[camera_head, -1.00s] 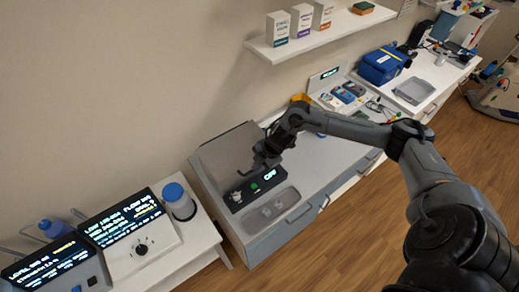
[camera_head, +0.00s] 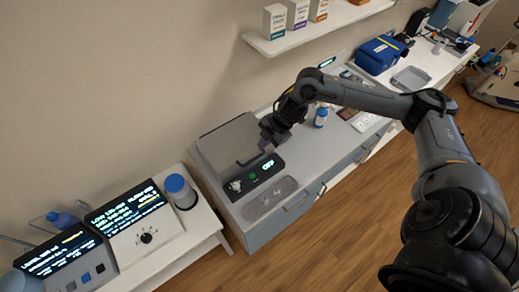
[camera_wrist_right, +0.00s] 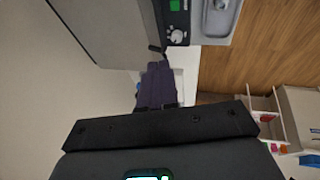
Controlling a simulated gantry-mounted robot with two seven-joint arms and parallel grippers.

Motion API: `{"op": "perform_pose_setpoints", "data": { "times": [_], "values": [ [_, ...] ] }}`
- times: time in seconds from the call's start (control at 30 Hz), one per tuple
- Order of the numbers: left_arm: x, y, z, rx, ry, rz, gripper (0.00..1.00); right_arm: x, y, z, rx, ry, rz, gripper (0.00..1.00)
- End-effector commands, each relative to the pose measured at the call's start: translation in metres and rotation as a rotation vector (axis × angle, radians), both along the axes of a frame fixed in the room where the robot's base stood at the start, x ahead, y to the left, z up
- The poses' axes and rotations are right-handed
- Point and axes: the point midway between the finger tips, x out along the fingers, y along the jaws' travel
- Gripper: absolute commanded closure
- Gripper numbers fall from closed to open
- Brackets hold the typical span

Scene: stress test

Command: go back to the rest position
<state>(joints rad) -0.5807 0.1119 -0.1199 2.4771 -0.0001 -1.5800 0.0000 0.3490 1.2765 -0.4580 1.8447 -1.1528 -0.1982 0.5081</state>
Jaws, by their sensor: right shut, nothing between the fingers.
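My right gripper (camera_head: 268,143) is shut and empty. In the head view it appears just above the black control panel (camera_head: 257,178) of a grey bench machine (camera_head: 222,145); I see a gap in the picture but cannot tell its depth. My right arm reaches in from the right. In the right wrist view the shut dark fingers (camera_wrist_right: 157,75) have nothing between them, and the machine's panel with a knob and green light (camera_wrist_right: 177,30) shows beyond. My left gripper is not in view.
A shelf (camera_head: 320,32) with boxes is on the wall above. A blue-capped bottle (camera_head: 321,117) stands on the counter behind my arm. Blue case (camera_head: 380,53) and grey tray (camera_head: 410,79) are further right. Display units (camera_head: 125,222) and a blue-lidded jar (camera_head: 181,192) are at left.

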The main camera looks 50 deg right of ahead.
Motion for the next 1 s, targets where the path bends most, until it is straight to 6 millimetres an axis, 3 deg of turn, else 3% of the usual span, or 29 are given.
{"op": "perform_pose_setpoints", "data": {
  "times": [0.1, 0.33, 0.47, 0.57, 0.67, 0.77, 0.9, 1.0],
  "values": [
    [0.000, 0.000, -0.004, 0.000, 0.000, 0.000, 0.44, -0.006, -0.004, 0.016, -0.003, 0.000, 0.001, 1.00],
    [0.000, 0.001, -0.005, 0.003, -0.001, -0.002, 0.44, -0.011, -0.007, 0.032, -0.001, 0.001, 0.000, 1.00],
    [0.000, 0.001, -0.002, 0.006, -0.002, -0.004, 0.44, -0.020, -0.006, 0.027, 0.003, 0.027, 0.002, 1.00],
    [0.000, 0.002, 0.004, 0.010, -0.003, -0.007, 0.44, -0.034, 0.009, 0.008, 0.038, 0.075, 0.013, 1.00],
    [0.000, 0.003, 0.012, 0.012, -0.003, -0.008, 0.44, -0.056, 0.043, -0.019, 0.111, 0.139, 0.032, 1.00],
    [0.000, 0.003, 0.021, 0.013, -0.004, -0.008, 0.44, -0.084, 0.097, -0.043, 0.226, 0.197, 0.063, 1.00],
    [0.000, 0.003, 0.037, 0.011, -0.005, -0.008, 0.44, -0.121, 0.197, -0.056, 0.437, 0.208, 0.057, 1.00],
    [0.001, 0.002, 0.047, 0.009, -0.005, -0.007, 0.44, -0.132, 0.259, -0.047, 0.560, 0.151, -0.010, 1.00]
  ]
}}
